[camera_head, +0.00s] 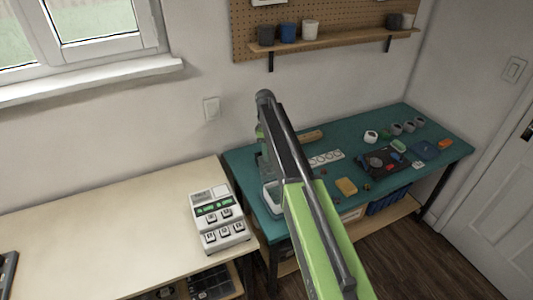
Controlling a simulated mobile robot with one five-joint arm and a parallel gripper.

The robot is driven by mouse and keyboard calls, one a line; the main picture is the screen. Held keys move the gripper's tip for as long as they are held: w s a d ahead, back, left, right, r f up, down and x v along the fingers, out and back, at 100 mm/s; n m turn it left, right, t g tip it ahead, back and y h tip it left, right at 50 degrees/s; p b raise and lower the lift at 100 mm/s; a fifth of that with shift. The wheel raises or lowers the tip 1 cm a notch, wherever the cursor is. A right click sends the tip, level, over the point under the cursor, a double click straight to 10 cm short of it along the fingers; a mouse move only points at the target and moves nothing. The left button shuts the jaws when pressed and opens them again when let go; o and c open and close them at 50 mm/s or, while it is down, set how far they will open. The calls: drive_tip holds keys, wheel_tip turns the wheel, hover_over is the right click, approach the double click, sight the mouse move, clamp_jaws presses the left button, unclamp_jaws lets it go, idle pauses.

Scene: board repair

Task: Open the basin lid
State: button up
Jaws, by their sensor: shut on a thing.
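A pale, box-like thing with a light rim (269,199) stands at the left front of the teal mat, partly behind my arm. It may be the basin, but I cannot tell for sure. I cannot make out its lid or whether it is open. My green and black arm rises from the bottom right and reaches over the left part of the teal bench. My gripper does not show; my own arm links hide that area.
A white keyed device (218,220) stands on the pale left table (110,240), otherwise mostly clear.

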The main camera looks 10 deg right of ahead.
drive_tip(key=o, duration=0.3)
drive_tip(key=shift+w+d+f, duration=0.2)
drive_tip(key=shift+d+f, duration=0.05)
drive_tip(key=shift+d, duration=0.05)
drive_tip(key=shift+o, duration=0.2)
drive_tip(key=shift+a, duration=0.1)
wheel_tip(320, 180, up, 17)
drive_tip(key=w+p, duration=0.2)
drive_tip(key=p, duration=1.5)
drive_tip(key=shift+a+r, duration=0.15)
drive_tip(key=shift+a, duration=0.25)
